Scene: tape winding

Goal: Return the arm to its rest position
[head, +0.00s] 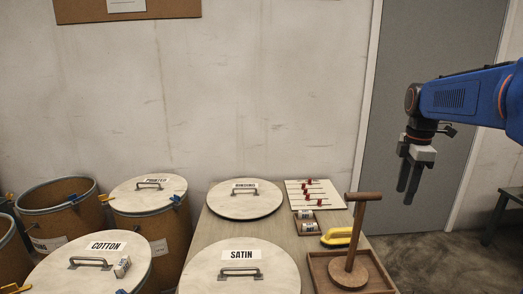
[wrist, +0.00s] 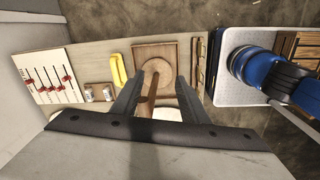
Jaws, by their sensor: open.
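My gripper (head: 411,176) hangs from my blue arm at the right of the head view, in the air in front of the grey door. Its two dark fingers point down and look apart, with nothing seen between them. In the wrist view my gripper (wrist: 158,92) shows its fingers spread. A wooden stand with an upright T-shaped post (head: 355,235) stands in a square wooden tray on the bench, lower and left of the gripper. In the wrist view the post (wrist: 149,92) appears between the fingers but lies well below them.
A yellow-handled tool (head: 340,237), a board with red pegs (head: 312,194) and small labelled rolls lie on the bench (head: 290,243). Round lids marked SATIN (head: 240,272) and BINDING (head: 244,200) lie there too. Drums (head: 150,215) stand left. Open air surrounds my gripper.

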